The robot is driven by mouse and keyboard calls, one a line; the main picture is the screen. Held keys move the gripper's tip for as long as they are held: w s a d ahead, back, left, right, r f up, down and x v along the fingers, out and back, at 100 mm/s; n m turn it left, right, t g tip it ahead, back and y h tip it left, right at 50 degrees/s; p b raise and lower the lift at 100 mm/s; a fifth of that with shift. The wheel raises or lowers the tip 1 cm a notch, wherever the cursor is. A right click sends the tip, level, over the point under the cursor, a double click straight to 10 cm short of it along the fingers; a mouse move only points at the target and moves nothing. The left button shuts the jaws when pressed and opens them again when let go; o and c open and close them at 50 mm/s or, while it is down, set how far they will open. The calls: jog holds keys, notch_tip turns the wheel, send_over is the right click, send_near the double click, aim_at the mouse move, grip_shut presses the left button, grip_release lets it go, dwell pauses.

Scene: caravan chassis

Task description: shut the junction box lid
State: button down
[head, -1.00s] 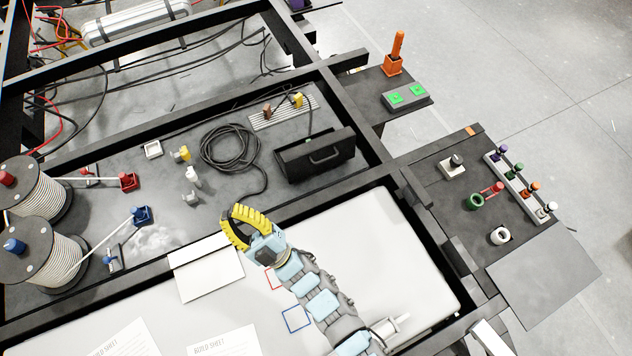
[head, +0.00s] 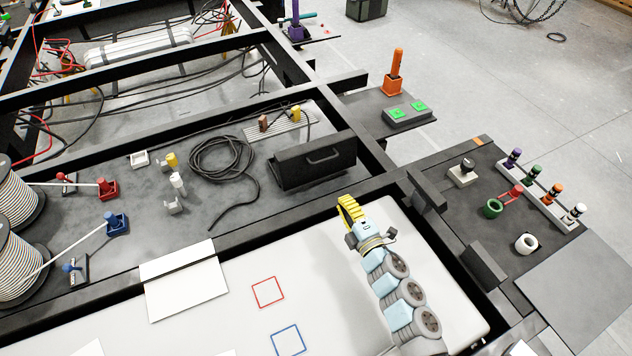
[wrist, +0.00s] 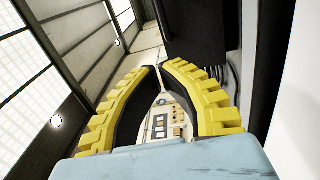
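A black box with a handle on its broad face, which I take to be the junction box (head: 300,175), sits on the grey panel in the head view. Its handled face tilts toward the camera; I cannot tell clearly how far its lid stands open. My gripper (head: 346,210), with yellow ribbed fingers, is below and right of the box, above the white board, and apart from the box. In the wrist view my gripper (wrist: 160,66) has its fingertips close together with a narrow gap, holding nothing. A dark block at the upper right there is not clearly identifiable.
A black cable coil (head: 222,160) lies left of the box. Black frame beams surround the panel, and an upright black bracket (head: 426,190) stands right of my gripper. The white board (head: 230,325) below is mostly clear. Striped spools (head: 15,260) stand at far left.

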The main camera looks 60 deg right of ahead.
jog(key=b, duration=0.1)
send_near(316, 150)
jog(key=shift+w+d+g, duration=0.15)
jog(key=shift+w+d, duration=0.4)
jog(key=shift+w, duration=0.3)
jog(key=shift+w+d+g, duration=0.15)
jog(key=shift+w+d, duration=0.35)
jog(key=shift+w, duration=0.35)
jog(key=shift+r+p, duration=0.15)
jog(key=shift+p, duration=0.2)
jog(key=shift+w+r+p, duration=0.15)
jog(key=shift+p, duration=0.25)
jog(key=shift+w+d, duration=0.1)
jog(key=shift+d, duration=0.05)
